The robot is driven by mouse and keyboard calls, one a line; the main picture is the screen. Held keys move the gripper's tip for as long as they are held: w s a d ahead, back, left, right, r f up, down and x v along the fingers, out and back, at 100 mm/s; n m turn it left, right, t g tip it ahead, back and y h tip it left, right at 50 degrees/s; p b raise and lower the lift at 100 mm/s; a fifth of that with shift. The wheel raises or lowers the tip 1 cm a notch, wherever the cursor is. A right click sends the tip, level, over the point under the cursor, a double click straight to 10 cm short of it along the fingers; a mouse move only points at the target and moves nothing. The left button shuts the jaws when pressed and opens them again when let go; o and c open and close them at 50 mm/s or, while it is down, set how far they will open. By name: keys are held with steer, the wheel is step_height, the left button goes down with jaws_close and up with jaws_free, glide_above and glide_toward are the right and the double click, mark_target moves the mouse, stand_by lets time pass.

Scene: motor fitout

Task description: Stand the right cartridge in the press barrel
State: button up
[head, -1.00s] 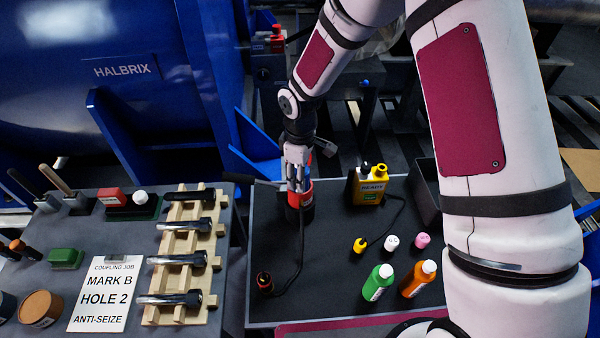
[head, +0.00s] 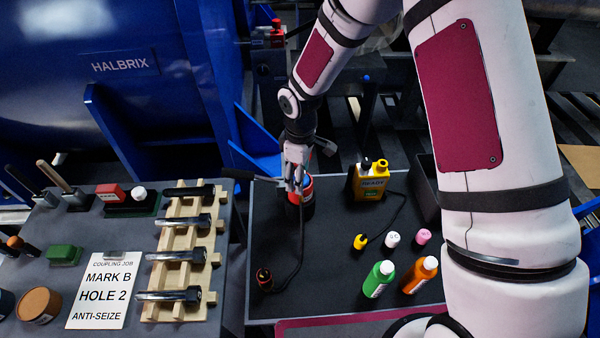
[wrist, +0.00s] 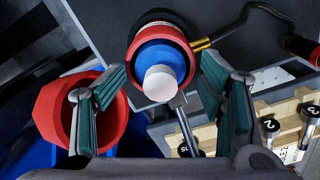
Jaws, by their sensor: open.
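A blue cartridge with a white cap (wrist: 160,82) stands in the red-rimmed press barrel (wrist: 189,50), seen from above in the wrist view. The barrel, red above and black below, stands upright on the dark table and also shows in the head view (head: 302,208). My gripper (head: 296,186) is over the barrel. In the wrist view its two fingers (wrist: 162,72) are spread on either side of the cartridge, apart from its cap. The fingers partly hide the barrel's top in the head view. A green bottle-shaped cartridge (head: 378,279) and an orange one (head: 420,275) stand at the front right.
A yellow jug (head: 369,183) stands right of the barrel. Small yellow, white and pink-capped items (head: 393,239) stand before it. A cable runs from the barrel area across the table. A wooden rack (head: 183,238) with bolts and a job card (head: 104,290) are left.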

step_height(320, 180, up, 12)
stand_by(0.6)
